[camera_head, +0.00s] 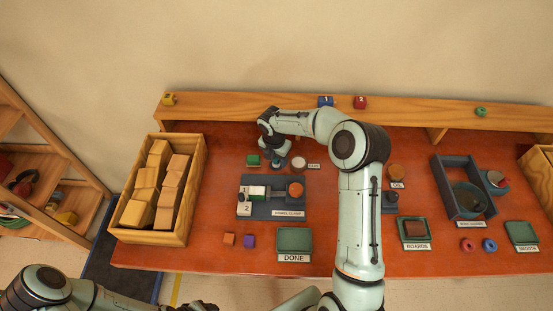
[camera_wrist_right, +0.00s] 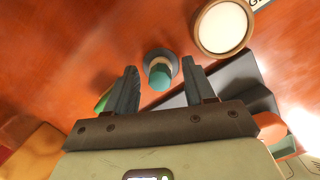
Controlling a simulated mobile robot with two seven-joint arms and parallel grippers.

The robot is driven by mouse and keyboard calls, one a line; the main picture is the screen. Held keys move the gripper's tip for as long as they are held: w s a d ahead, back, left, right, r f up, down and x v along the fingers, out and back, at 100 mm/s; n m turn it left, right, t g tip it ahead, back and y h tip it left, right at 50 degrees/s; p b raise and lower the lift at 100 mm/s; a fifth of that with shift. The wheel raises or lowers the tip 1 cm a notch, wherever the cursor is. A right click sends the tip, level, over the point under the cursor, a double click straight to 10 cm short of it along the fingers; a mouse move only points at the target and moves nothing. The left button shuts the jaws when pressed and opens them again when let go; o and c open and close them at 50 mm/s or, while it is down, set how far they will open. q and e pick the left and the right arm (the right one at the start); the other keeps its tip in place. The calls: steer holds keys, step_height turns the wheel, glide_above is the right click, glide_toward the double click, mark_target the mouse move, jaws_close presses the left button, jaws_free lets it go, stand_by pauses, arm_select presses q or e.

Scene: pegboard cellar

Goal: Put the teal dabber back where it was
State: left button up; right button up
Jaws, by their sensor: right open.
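The teal dabber (camera_wrist_right: 160,76) shows in the right wrist view with its teal end toward the camera. It appears to stand in or on a grey round base (camera_wrist_right: 157,55) on the red-brown bench. My right gripper (camera_wrist_right: 165,88) is open, with one finger on each side of the dabber in that view and no clear contact. In the head view my right gripper (camera_head: 276,155) is low over the back of the bench, left of the glue pot (camera_head: 298,162), and hides most of the dabber. My left gripper (camera_head: 203,305) is barely visible at the bottom edge; its fingers are unclear.
A raised shelf (camera_head: 220,107) runs behind. My right arm crosses the bench middle.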

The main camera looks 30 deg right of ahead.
step_height(320, 180, up, 11)
steer(key=a, duration=0.1)
steer(key=shift+s+a, duration=0.15)
steer(key=shift+s, duration=0.3)
steer(key=shift+f, duration=0.1)
